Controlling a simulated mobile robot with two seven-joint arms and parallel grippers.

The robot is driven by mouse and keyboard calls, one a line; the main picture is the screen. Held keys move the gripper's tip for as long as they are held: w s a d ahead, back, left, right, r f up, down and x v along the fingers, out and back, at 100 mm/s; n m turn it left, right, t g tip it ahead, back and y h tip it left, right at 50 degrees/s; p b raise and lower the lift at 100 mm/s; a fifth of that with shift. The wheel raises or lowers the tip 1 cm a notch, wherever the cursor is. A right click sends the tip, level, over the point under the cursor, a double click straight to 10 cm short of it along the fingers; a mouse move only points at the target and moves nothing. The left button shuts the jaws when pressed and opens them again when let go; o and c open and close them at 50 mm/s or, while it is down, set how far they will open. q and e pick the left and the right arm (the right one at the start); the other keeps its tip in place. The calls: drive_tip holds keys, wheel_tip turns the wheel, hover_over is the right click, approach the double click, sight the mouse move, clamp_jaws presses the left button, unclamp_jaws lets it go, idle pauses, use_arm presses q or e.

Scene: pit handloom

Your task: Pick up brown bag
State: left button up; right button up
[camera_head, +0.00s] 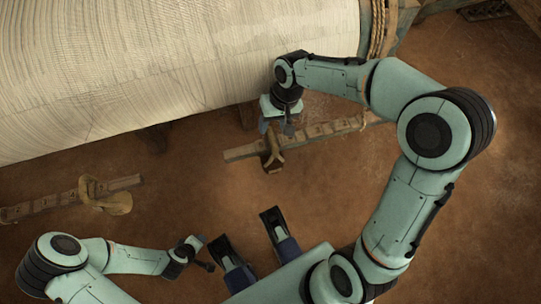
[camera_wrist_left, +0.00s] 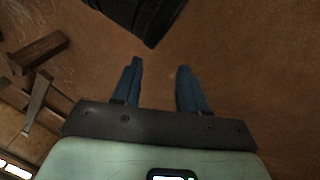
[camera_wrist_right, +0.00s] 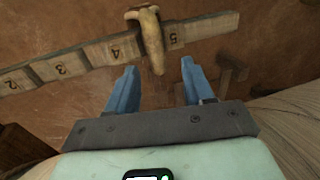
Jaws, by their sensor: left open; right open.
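A tan-brown, bag-like thing (camera_head: 273,158) hangs over a numbered wooden bar (camera_head: 320,133) just below my right gripper in the head view. In the right wrist view this brown thing (camera_wrist_right: 151,38) drapes across the bar near the marks 4 and 5, just beyond the fingertips. My right gripper (camera_wrist_right: 158,66) is open and empty, with the brown thing's lower end showing between its fingers. A second brown pouch-like thing (camera_head: 116,203) lies at another bar on the left. I cannot tell which is meant. My left gripper (camera_wrist_left: 160,66) is open and empty over bare floor.
A large roll of pale cloth (camera_head: 180,60) fills the upper left, close behind my right gripper. Rope (camera_head: 377,28) winds around its right end. The left numbered bar (camera_head: 40,205) lies on the brown earth floor (camera_head: 180,185). Floor between the bars is clear.

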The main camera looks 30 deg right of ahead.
sight(271, 132)
drive_tip(key=shift+a+f, duration=0.1)
drive_tip(key=shift+f, duration=0.4)
wheel_tip(271, 132, down, 2)
drive_tip(key=shift+s+a+f+b, duration=0.1)
drive_tip(key=shift+b, duration=0.55)
drive_tip(key=shift+a+f+b, duration=0.25)
drive_tip(key=shift+f+b, duration=0.2)
drive_tip(key=shift+f, duration=0.8)
use_arm(q)
drive_tip(key=f, duration=0.1)
drive_tip(key=s+f, duration=0.1)
drive_tip(key=a+f, duration=0.1)
drive_tip(key=shift+s+f+g, duration=0.15)
drive_tip(key=shift+f+g, duration=0.1)
drive_tip(key=shift+g, duration=0.05)
use_arm(e)
clamp_jaws()
drive_tip(key=shift+r, duration=0.1)
drive_tip(key=shift+w+r, duration=0.1)
drive_tip(key=shift+w, duration=0.1)
